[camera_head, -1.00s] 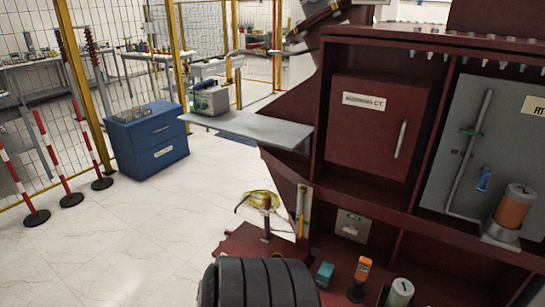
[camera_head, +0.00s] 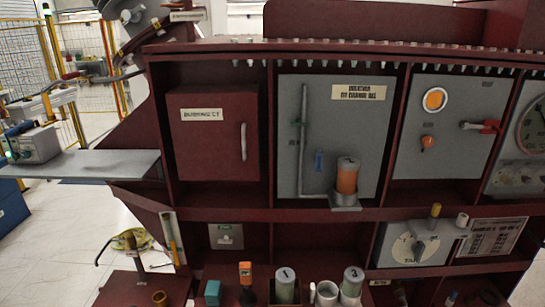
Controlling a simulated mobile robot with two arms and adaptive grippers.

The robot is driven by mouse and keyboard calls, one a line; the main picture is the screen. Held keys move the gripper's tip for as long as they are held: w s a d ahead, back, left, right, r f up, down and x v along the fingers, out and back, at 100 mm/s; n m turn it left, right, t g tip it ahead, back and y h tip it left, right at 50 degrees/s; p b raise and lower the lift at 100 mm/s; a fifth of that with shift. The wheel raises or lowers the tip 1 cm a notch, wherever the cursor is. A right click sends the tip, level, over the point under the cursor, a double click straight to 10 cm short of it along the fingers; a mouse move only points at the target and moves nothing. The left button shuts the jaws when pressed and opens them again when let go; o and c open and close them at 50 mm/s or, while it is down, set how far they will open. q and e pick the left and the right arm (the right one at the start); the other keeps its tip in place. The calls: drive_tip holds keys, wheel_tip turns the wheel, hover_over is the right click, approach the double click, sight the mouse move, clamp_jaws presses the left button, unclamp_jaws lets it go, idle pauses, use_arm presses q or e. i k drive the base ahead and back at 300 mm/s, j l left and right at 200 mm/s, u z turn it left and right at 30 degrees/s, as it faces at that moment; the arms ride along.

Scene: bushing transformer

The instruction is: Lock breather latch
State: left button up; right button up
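The breather (camera_head: 346,178) is an orange cylinder with a grey cap, upright on a grey base on the grey panel (camera_head: 370,110) under a label that I can only partly read. A grey pipe (camera_head: 303,140) runs down the panel's left side to the base. Neither of my grippers is in view.
A dark red cabinet door (camera_head: 212,135) is at left. A panel with a red-handled valve (camera_head: 485,126) is at right. Below stand numbered canisters (camera_head: 285,285), an orange-topped tool (camera_head: 246,285) and a dial box (camera_head: 415,243). A grey shelf (camera_head: 80,164) juts out left.

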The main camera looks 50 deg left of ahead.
sight(318, 167)
drive_tip(key=u, duration=1.2)
